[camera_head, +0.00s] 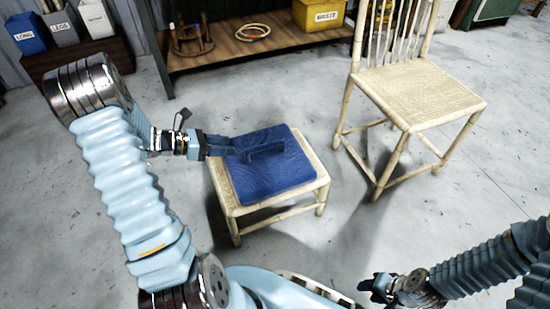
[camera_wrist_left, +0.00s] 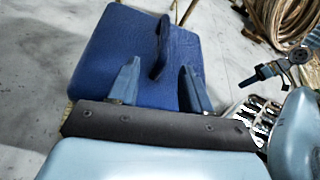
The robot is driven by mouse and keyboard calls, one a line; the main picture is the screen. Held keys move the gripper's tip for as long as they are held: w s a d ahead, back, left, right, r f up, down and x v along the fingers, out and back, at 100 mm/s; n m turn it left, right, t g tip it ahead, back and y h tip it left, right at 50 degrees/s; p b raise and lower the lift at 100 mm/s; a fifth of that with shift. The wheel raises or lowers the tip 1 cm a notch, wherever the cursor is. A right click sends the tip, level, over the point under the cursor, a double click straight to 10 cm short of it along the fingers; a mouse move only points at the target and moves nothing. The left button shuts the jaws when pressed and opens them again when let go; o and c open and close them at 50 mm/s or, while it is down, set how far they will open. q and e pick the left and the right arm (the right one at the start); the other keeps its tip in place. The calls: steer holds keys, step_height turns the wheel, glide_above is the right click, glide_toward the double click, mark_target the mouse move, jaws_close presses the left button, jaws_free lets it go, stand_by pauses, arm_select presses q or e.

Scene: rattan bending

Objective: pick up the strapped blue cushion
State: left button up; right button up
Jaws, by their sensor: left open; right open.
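The blue cushion (camera_head: 273,172) lies flat on a low rattan stool (camera_head: 230,207), with a blue strap (camera_head: 266,151) standing up as a loop on its top. In the left wrist view the cushion (camera_wrist_left: 112,50) fills the upper middle and its strap (camera_wrist_left: 162,48) rises beyond the fingers. My left gripper (camera_head: 228,146) is at the cushion's left edge, open and empty; its two fingers (camera_wrist_left: 160,88) are spread on either side of the strap's near end. I cannot tell if they touch the cushion. My right gripper (camera_head: 372,288) is open and empty, low at the bottom right, away from the stool.
A rattan chair (camera_head: 420,92) stands to the right of the stool. A wooden shelf (camera_head: 225,51) behind holds a yellow bin (camera_head: 318,14) and rattan rings (camera_head: 252,32). Labelled bins (camera_head: 60,28) stand at the back left. The grey floor around the stool is clear.

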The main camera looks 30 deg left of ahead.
mark_target(263, 147)
arm_select(q)
steer(key=b+x, duration=0.1)
steer(key=x, duration=0.6)
steer(key=shift+d+f, duration=0.1)
steer(key=x, duration=0.3)
steer(key=b+x, duration=0.1)
steer(key=x, duration=0.1)
steer(key=shift+d+r, duration=0.2)
steer(key=shift+d, duration=0.1)
steer(key=shift+c, duration=0.3)
jaws_close()
